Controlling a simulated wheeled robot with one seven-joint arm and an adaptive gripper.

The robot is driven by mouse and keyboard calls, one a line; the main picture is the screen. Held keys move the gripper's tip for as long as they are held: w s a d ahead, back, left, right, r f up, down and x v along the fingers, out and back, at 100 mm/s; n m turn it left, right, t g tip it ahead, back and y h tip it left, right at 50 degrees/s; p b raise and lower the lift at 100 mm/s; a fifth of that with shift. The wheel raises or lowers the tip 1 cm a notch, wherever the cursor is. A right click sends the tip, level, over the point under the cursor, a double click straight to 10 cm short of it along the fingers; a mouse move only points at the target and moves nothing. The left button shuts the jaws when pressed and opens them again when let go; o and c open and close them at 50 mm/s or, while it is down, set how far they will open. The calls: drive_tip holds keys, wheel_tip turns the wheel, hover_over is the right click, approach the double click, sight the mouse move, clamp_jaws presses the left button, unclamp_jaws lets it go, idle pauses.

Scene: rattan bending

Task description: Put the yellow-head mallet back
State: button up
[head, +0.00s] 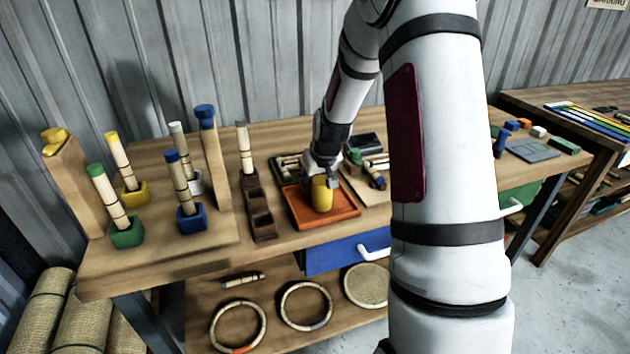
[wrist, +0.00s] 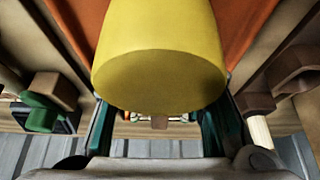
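The mallet's yellow head (head: 322,195) is a thick cylinder at the orange tray (head: 300,219) in the head view. My gripper (head: 327,180) points down at it with its fingers on either side, closed in against it. In the wrist view the yellow head (wrist: 160,60) fills the upper middle, close to the camera. My gripper's fingers (wrist: 163,118) flank it, and their tips are hidden behind it. The mallet's handle is hidden. I cannot tell whether the mallet touches the tray floor or is just above it.
A dark brown slotted rack (head: 258,208) stands left of the tray. Green (head: 126,233), blue (head: 191,218) and yellow (head: 134,192) blocks hold upright rattan poles further left. Small tools lie right of the tray. A blue drawer (head: 335,254) is below; rings lie on the shelf.

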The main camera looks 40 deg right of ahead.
drive_tip(key=shift+s+r, duration=0.15)
drive_tip(key=shift+r, duration=0.35)
drive_tip(key=p+v, duration=0.1)
drive_tip(key=v, duration=0.9)
drive_tip(key=shift+r, duration=0.1)
drive_tip(key=shift+s+a+r, duration=0.3)
drive_tip(key=shift+r, duration=0.25)
drive_tip(key=s+a+r+n, duration=0.1)
drive_tip(key=s+a+r, duration=0.6)
drive_tip(key=a, duration=0.2)
drive_tip(key=s+a+r, duration=0.1)
drive_tip(key=s+a, duration=0.3)
drive_tip(key=s, duration=0.3)
drive_tip(key=s+a+r+n+g+y, duration=0.1)
drive_tip(key=s+a, duration=0.3)
drive_tip(key=s, duration=0.3)
drive_tip(key=s+a+r+n, duration=0.1)
drive_tip(key=s+a, duration=0.3)
drive_tip(key=s, duration=0.4)
drive_tip(key=shift+y, duration=0.3)
drive_tip(key=shift+a, duration=0.1)
